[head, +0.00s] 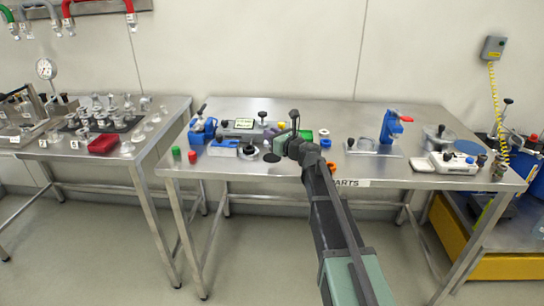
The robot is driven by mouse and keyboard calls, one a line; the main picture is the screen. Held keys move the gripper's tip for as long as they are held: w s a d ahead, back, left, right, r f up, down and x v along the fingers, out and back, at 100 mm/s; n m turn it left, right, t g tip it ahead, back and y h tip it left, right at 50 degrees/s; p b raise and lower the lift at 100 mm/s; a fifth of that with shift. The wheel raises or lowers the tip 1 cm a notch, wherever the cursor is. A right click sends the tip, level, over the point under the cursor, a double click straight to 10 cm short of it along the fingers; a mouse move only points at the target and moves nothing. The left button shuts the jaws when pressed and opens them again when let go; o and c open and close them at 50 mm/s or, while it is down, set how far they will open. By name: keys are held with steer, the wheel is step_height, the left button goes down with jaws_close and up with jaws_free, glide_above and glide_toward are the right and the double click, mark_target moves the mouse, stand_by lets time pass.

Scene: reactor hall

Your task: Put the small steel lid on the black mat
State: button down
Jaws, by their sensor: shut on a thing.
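My gripper (294,124) is at the end of my dark arm, over the middle-left part of the steel parts table (330,113). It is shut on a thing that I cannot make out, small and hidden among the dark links. A flat dark disc, which looks like the black mat (272,157), lies on the table just left of my arm, near the front. I cannot pick out the small steel lid for certain. A low round piece with a dark knob (249,151) sits left of the disc.
Blue-and-grey devices (203,128) and small green and red pieces (184,154) stand at the table's left. A blue clamp stand (391,127), a pot with a knobbed lid (439,136) and a white scale (453,163) stand right. The front edge is mostly clear.

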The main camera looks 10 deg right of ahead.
steer(key=shift+f+b, duration=2.55)
steer(key=shift+f, duration=0.1)
steer(key=c, duration=1.1)
jaws_free()
steer(key=shift+o, duration=0.2)
steer(key=shift+r, duration=0.15)
steer(key=shift+s+d+r+p, duration=0.25)
steer(key=shift+s+r+p, duration=0.2)
steer(key=shift+r+p, duration=0.25)
steer(key=v, duration=1.1)
steer(key=shift+f, duration=0.15)
